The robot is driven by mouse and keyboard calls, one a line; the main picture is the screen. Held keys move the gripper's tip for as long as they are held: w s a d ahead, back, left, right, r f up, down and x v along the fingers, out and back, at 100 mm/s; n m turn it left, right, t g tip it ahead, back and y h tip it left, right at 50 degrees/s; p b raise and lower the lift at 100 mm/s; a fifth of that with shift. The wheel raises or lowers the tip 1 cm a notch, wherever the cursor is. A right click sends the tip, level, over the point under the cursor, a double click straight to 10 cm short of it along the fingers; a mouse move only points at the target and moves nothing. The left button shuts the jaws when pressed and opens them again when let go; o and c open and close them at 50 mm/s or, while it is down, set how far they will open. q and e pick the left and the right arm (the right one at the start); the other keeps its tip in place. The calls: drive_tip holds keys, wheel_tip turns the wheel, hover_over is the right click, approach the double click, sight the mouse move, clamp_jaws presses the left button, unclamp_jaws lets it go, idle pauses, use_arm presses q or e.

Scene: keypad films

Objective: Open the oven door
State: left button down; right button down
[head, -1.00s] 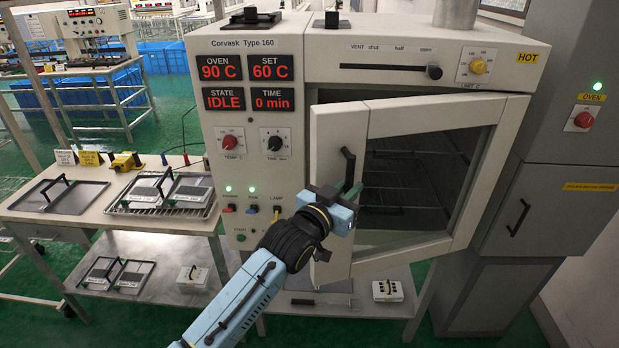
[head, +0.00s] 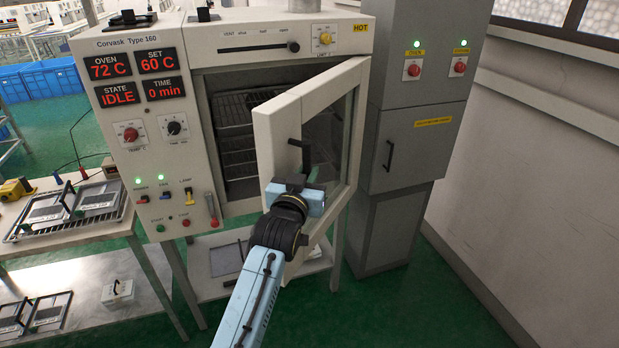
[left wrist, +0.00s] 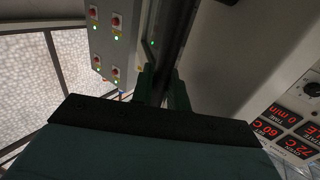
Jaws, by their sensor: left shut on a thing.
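The oven (head: 117,110) is cream-coloured, with a display reading OVEN 72 C, SET 60 C, IDLE and 0 min. Its framed glass door (head: 276,160) stands partly open, swung out on its right side, and wire racks (head: 240,155) show inside. A dark upright handle (head: 305,155) is on the door's left part. My left gripper (head: 312,177) is at the handle and shut on it. In the left wrist view its green fingers (left wrist: 163,90) close around a dark bar. My right gripper is in neither view.
A grey cabinet (head: 420,150) with red knobs stands right of the oven, near the door. A bench at left holds a wire tray (head: 40,229). Green floor (head: 400,310) is clear in front at right.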

use_arm(q)
drive_tip(key=shift+r, duration=0.1)
drive_tip(key=c, duration=1.8)
unclamp_jaws()
drive_tip(key=shift+o, duration=0.3)
drive_tip(key=shift+w+d, duration=0.1)
drive_tip(key=shift+w, duration=0.05)
drive_tip(key=s+a+b, duration=0.1)
drive_tip(key=s+a, duration=0.1)
drive_tip(key=s, duration=1.1)
drive_tip(key=shift+a, duration=0.25)
